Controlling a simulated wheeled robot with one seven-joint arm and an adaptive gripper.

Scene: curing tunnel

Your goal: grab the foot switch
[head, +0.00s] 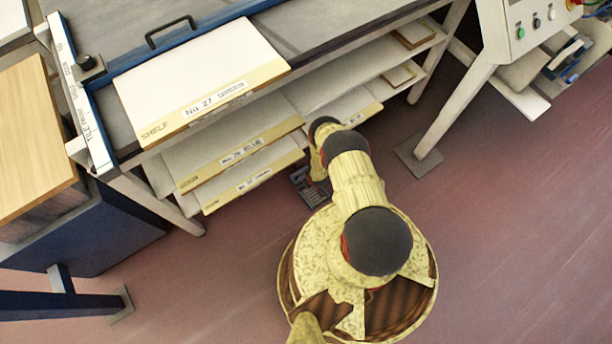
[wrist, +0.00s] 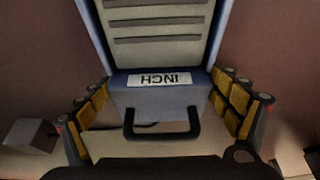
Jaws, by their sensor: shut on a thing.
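The foot switch (wrist: 160,95) fills the middle of the wrist view. It has a blue-grey body, a ribbed grey pedal, a white label reading INCH upside down and a dark loop handle. My gripper (wrist: 163,84) has its yellow-padded fingers on either side of the body, shut on it.
Labelled shelf boards (head: 238,155) jut from the rack just left of my arm. A blue cabinet (head: 90,235) with a wooden top is at the left. The reddish floor at right is clear.

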